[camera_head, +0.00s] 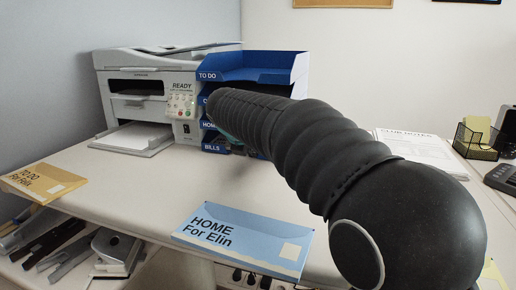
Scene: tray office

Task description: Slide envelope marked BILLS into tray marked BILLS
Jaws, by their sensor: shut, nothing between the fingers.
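The tray marked BILLS (212,148) is the lowest visible level of a blue tray stack (250,72) beside the printer. Its label shows at the left; my black arm covers most of its opening. My arm crosses from the lower right towards the stack, and my gripper is hidden behind it. No envelope with a readable BILLS mark shows. A yellow corner (491,277) peeks out beside my arm at the bottom right; I cannot tell what it is. A little teal shows between arm and stack, too hidden to identify.
A blue envelope marked HOME For Elin (245,240) lies at the front of the desk (140,190). A tan envelope marked TO DO For Felix (45,182) lies at left. A printer (145,85) stands behind. Papers (418,150) and a wire holder (478,140) are at right.

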